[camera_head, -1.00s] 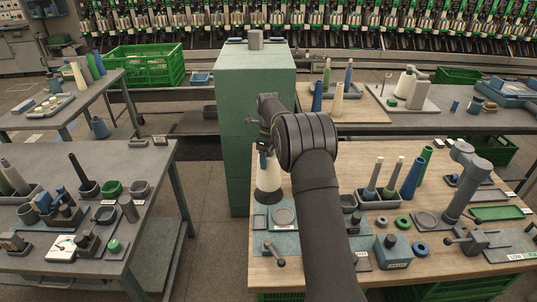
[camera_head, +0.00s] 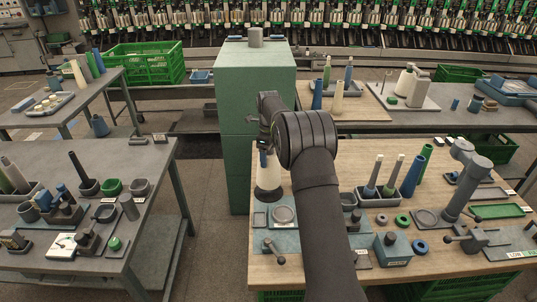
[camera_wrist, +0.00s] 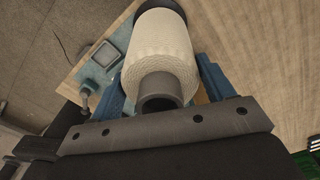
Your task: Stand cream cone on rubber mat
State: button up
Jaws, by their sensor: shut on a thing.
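The cream cone (camera_head: 268,172) is upright at the back left of the wooden table, with a dark band or patch at its foot. In the wrist view the cream cone (camera_wrist: 160,50) points its grey tube end towards me. My gripper (camera_wrist: 160,92) is shut on it, with a blue finger on each side. In the head view my gripper (camera_head: 265,140) is at the cone's top, partly hidden by my arm. A blue-grey mat (camera_head: 290,241) lies just in front of the cone. I cannot tell whether the cone's foot touches it or the table.
Several cones, rings and a blue box (camera_head: 392,248) crowd the table to the right.

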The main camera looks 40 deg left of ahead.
jog(key=shift+f, duration=0.1)
jog(key=shift+f, duration=1.45)
dwell(0.4)
jog(key=shift+f, duration=0.3)
jog(key=o, duration=1)
